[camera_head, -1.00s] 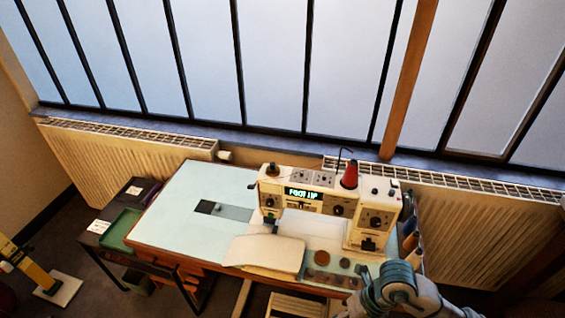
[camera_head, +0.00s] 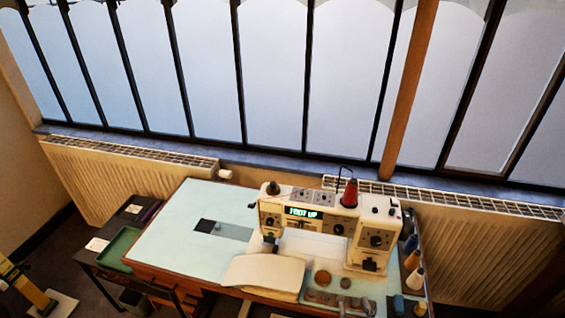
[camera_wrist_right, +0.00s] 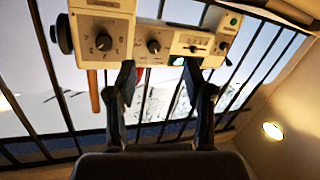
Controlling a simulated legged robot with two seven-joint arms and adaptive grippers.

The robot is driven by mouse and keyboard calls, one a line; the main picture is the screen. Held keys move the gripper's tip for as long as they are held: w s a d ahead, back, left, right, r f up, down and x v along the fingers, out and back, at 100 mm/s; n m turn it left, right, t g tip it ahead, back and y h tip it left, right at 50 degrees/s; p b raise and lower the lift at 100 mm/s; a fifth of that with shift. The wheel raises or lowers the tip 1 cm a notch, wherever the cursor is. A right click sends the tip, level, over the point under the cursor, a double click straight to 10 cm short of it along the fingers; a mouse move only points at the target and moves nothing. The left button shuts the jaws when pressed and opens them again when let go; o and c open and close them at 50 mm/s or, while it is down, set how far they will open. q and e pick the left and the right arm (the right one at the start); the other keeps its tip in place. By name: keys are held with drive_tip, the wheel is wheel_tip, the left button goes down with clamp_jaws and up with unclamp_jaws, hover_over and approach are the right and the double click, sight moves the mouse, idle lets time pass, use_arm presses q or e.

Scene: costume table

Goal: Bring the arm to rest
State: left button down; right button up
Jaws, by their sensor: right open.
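My right gripper (camera_wrist_right: 158,75) shows in the right wrist view as two dark fingers standing well apart. Nothing is held between them. The sewing machine (camera_wrist_right: 105,38) spans the top of that view, beyond the fingertips; I cannot tell the gap to it. In the head view, no gripper shows clearly. The cream sewing machine (camera_head: 340,228) stands there on the pale table (camera_head: 180,225), its display reading "FOOT UP". A white cloth or pad (camera_head: 265,272) lies in front of its needle end. My left gripper is in neither view.
A red thread cone (camera_head: 350,193) stands on the machine. Several thread spools (camera_head: 412,260) stand at its right. A dark side table with a green tray (camera_head: 118,250) is at the left. Radiators (camera_head: 110,180) and a large window (camera_head: 270,75) are behind.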

drive_tip(key=s+d+f+m+g+h, duration=0.25)
drive_tip(key=s+f+g, duration=0.7)
drive_tip(key=f, duration=0.65)
drive_tip(key=s+f+g+y, duration=0.1)
drive_tip(key=s+f+g, duration=0.2)
drive_tip(key=s, duration=0.4)
drive_tip(key=s+f+g+y, duration=0.15)
drive_tip(key=s+f, duration=0.25)
drive_tip(key=s, duration=0.4)
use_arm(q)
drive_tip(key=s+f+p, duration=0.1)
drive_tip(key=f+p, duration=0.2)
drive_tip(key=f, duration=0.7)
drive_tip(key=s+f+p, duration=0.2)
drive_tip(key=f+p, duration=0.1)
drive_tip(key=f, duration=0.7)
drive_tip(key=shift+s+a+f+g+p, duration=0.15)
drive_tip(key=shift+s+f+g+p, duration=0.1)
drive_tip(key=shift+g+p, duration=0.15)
use_arm(e)
wheel_tip(320, 180, down, 21)
drive_tip(key=s+n+g+h, duration=0.1)
drive_tip(key=s, duration=0.2)
drive_tip(key=shift+a, duration=0.1)
